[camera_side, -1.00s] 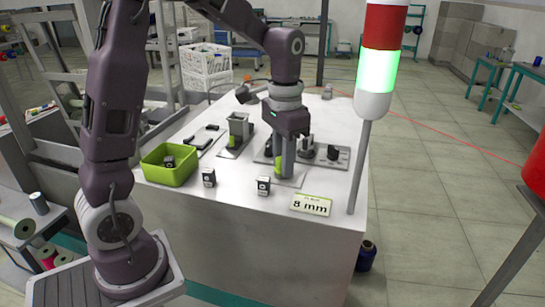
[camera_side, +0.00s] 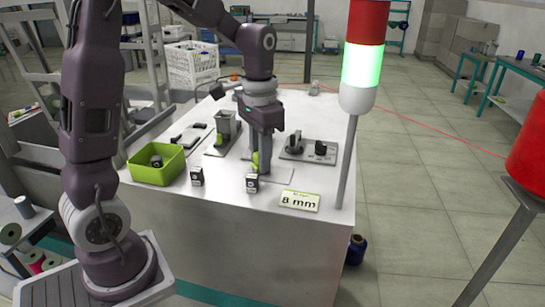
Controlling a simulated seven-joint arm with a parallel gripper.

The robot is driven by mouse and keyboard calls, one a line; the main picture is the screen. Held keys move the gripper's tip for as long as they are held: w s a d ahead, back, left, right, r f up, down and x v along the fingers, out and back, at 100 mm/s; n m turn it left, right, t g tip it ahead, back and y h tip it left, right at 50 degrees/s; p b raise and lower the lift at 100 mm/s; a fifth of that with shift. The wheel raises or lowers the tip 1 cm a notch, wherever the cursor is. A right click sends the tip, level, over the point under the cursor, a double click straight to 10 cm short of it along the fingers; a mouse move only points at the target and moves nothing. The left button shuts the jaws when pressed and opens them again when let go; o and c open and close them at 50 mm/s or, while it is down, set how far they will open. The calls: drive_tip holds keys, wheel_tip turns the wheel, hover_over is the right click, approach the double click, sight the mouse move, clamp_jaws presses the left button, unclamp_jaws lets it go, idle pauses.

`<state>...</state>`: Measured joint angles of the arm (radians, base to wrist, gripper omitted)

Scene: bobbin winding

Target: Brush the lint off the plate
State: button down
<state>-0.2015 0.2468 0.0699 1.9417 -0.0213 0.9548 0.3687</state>
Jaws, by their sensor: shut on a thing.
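A thin pale plate (camera_side: 282,176) lies flat on the white table, towards its front right. My gripper (camera_side: 262,167) points straight down over the left part of this plate. It is shut on a green thing (camera_side: 255,161), probably the brush, mostly hidden by the fingers. I cannot tell whether the bristles touch the plate. Lint is too small to make out.
A green bin (camera_side: 150,174), a grey stand (camera_side: 225,127), an "8 mm" sign (camera_side: 299,200) and a signal-light pole (camera_side: 349,165) surround the work. The white table (camera_side: 225,200) has bare space at the front.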

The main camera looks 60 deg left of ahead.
sight(253, 170)
drive_tip(key=shift+s+a, duration=0.5)
drive_tip(key=shift+a, duration=0.15)
drive_tip(key=shift+s+a+r, duration=0.1)
drive_tip(key=shift+r, duration=0.05)
wheel_tip(253, 170, up, 8)
idle(0.4)
drive_tip(key=w+d+m, duration=0.8)
drive_tip(key=d, duration=0.1)
drive_tip(key=f, duration=0.8)
drive_tip(key=shift+w+d, duration=0.2)
drive_tip(key=shift+d, duration=0.15)
drive_tip(key=shift+f, duration=0.2)
